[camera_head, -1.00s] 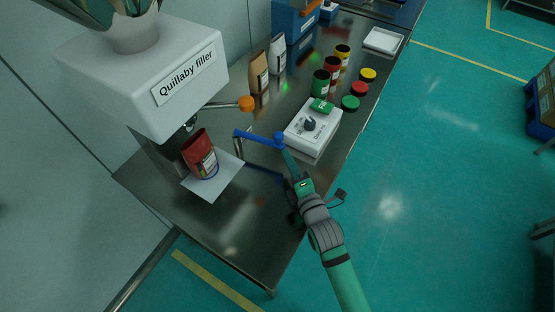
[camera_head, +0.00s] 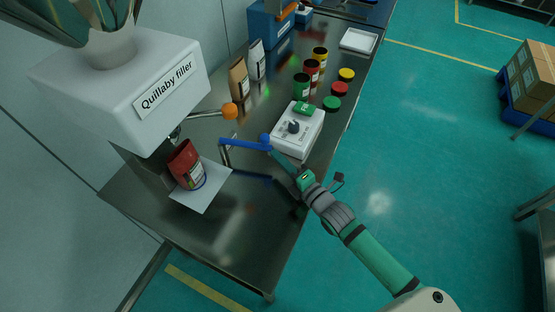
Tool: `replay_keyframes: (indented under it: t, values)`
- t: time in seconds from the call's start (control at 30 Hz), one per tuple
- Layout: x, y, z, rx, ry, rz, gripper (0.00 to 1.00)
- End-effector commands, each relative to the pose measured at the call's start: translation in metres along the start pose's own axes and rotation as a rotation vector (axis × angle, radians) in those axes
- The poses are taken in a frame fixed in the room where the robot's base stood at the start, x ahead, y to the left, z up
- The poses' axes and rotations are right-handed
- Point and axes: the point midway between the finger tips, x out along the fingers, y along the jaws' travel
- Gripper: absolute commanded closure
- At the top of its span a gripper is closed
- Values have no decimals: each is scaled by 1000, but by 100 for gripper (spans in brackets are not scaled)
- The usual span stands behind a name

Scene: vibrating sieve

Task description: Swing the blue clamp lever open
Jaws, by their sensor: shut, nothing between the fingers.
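The blue clamp lever (camera_head: 243,145) sticks out to the right from a thin metal bracket beside the filling machine. Its round blue knob (camera_head: 265,140) is at the right end, over the steel bench. My gripper (camera_head: 273,152) reaches in from the lower right, its tip right at the knob. It is shut, with nothing held between the fingers. The fingertips are small and partly blend with the knob, so I cannot tell whether they touch it.
The Quillaby filler (camera_head: 125,95) has an orange-knobbed lever (camera_head: 229,111) behind the blue one. A red pouch (camera_head: 187,167) stands on a white plate (camera_head: 213,196) under it. A white dial box (camera_head: 298,132) sits close to the right of the knob. Jars and lids (camera_head: 332,103) stand farther back.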

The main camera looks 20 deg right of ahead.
Motion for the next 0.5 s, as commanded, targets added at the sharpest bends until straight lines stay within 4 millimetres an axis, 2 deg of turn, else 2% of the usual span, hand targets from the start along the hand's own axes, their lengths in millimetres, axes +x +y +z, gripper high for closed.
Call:
replay_keyframes:
  t: [0.03,0.5]
  values:
    - [6,4,11,-5,-15,8,100]
    - [6,0,20,-1,-14,7,100]
